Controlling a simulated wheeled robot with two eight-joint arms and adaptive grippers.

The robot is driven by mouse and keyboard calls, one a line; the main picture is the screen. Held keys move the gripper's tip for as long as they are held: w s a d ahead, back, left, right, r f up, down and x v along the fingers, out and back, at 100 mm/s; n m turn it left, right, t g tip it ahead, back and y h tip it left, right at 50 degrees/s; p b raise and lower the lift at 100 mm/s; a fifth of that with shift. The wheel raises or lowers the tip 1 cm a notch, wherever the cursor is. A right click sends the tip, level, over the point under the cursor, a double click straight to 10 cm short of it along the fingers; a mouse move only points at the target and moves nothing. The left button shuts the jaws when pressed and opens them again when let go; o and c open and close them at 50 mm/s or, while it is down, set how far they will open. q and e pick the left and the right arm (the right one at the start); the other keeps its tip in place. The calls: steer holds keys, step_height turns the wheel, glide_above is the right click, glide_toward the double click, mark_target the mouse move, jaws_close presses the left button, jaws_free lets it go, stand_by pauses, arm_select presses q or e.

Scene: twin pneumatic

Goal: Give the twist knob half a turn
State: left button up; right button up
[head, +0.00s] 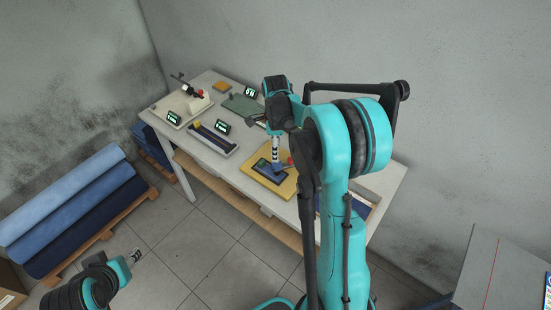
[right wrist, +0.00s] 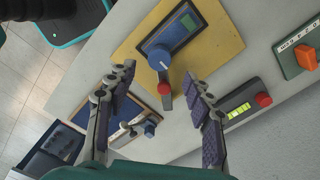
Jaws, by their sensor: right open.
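In the right wrist view my right gripper (right wrist: 160,78) is open and empty. Its fingertips stand on either side of the knob's near side, apart from it. My left gripper (head: 134,257) is over the floor at the lower left; its jaw state is unclear.
A grey lever with a red end (right wrist: 164,89) lies just below the knob. A red button (right wrist: 263,99) and an orange switch (right wrist: 305,58) are to the right. Fabric rolls (head: 70,205) lie left of the table (head: 222,170).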

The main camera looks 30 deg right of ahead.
mark_target(277, 165)
step_height(277, 165, down, 7)
steer(key=shift+b, duration=0.6)
steer(key=c, duration=1.2)
